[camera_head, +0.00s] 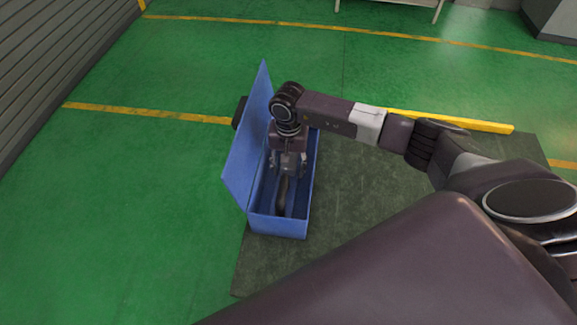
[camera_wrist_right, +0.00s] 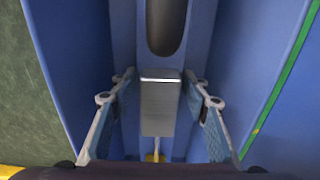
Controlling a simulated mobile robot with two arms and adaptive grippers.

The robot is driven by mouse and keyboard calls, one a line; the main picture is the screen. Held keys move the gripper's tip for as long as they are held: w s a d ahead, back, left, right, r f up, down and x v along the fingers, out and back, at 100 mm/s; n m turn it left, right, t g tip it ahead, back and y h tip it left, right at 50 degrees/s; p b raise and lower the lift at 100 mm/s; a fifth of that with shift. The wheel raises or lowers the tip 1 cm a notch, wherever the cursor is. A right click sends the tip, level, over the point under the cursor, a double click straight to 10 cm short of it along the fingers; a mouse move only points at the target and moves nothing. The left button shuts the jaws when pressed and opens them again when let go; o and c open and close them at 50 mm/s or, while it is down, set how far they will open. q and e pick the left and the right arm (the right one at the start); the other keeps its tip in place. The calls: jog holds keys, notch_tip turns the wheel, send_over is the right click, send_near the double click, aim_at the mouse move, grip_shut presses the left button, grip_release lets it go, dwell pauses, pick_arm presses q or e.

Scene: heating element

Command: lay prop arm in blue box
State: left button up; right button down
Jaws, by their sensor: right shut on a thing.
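The blue box (camera_head: 280,227) stands open on the dark mat, its lid (camera_head: 245,150) raised on the left side. My right gripper (camera_head: 288,168) reaches down inside the box from above. It is shut on the prop arm, whose dark long part (camera_head: 282,195) shows low between the box walls. In the right wrist view my fingers (camera_wrist_right: 162,112) stand on both sides of a grey block (camera_wrist_right: 160,105), with a dark rounded end (camera_wrist_right: 166,25) beyond it. Blue walls rise on both sides. Whether the prop arm touches the box floor is hard to tell. My left gripper is not in view.
The dark green mat (camera_head: 350,190) lies under and right of the box. A yellow bar (camera_head: 450,121) lies along its far edge. A dark object (camera_head: 239,112) shows behind the lid. The green floor on the left is clear up to a shuttered wall (camera_head: 50,60).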

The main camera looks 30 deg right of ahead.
jog(key=shift+f, duration=0.2)
jog(key=shift+f, duration=0.15)
jog(key=c, duration=1.1)
grip_release()
